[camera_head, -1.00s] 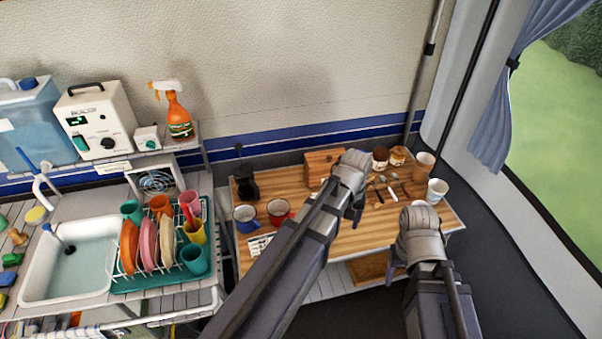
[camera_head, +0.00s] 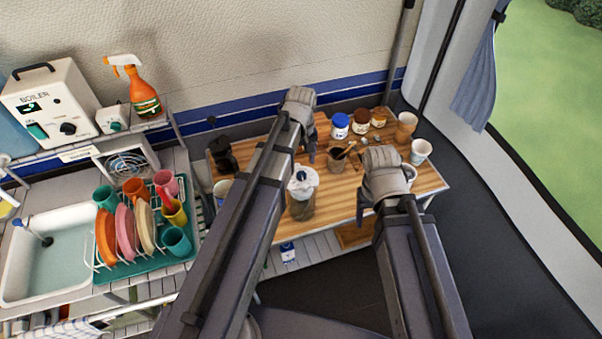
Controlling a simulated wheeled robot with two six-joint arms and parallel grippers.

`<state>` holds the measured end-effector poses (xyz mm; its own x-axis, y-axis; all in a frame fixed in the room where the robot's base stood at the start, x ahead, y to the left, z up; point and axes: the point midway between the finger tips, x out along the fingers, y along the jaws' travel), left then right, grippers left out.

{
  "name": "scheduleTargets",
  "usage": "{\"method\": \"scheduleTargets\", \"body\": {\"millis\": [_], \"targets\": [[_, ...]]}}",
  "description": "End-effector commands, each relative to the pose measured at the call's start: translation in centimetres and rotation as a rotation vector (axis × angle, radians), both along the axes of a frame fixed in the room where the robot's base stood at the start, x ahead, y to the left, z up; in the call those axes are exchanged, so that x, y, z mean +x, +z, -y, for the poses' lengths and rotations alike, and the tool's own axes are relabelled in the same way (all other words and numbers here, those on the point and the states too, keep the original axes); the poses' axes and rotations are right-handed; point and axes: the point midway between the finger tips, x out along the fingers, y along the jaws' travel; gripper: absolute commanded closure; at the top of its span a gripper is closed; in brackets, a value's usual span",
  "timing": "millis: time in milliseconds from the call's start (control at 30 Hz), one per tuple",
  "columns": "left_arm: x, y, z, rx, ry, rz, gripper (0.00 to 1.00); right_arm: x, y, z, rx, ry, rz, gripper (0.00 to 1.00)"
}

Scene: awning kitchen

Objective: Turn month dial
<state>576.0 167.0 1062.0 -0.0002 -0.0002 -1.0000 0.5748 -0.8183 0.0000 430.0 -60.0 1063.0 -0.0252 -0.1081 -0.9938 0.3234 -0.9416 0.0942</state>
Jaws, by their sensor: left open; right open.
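No month dial can be made out in the head view. Part of a wooden box (camera_head: 323,124) shows at the back of the wooden table (camera_head: 335,200), largely covered by my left arm. My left gripper (camera_head: 309,150) is over the back part of the table, in front of that box. Its jaws are open, and they are mostly hidden by the wrist. My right gripper (camera_head: 363,207) is over the right front part of the table, also open, with nothing seen between its fingers. I cannot tell how high either gripper is above the tabletop.
A blue-lidded jar (camera_head: 340,125), a utensil pot (camera_head: 338,160) and a white-topped jar (camera_head: 301,190) stand near my arms. Cups (camera_head: 420,150) stand at the right end. A dark grinder (camera_head: 222,155) is at the left. A dish rack (camera_head: 140,262) and sink lie further left.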

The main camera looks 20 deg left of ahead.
Motion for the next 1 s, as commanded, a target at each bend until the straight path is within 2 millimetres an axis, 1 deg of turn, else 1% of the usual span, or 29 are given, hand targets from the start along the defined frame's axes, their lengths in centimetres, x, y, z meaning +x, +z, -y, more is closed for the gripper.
{"method": "scheduleTargets", "body": {"millis": [33, 200, 333, 467, 733, 767, 1000], "targets": [[0.0, -1.3, 0.0, 0.000, 0.000, 0.000, 0.30, 0.0, -1.3, 0.0, 0.000, 0.001, 0.000, 0.36], [0.0, -3.6, 0.0, 0.000, -0.001, 0.000, 0.30, 0.0, -3.6, 0.0, -0.001, 0.005, 0.000, 0.36], [0.0, -4.9, 0.0, 0.000, -0.001, 0.000, 0.30, 0.0, -4.9, 0.0, -0.001, 0.005, 0.000, 0.36], [0.0, -5.5, 0.0, 0.000, -0.001, 0.000, 0.30, 0.0, -5.5, 0.0, -0.001, 0.004, 0.000, 0.36], [0.0, -5.4, 0.0, 0.000, -0.001, 0.000, 0.30, 0.0, -5.4, 0.0, -0.001, 0.004, 0.000, 0.36], [0.0, -5.4, 0.0, 0.000, -0.001, 0.000, 0.31, 0.0, -5.4, 0.0, -0.001, 0.004, 0.000, 0.36], [0.0, -5.4, 0.0, 0.000, -0.001, 0.000, 0.58, 0.0, -5.4, 0.0, -0.001, 0.004, 0.000, 0.36]]}}
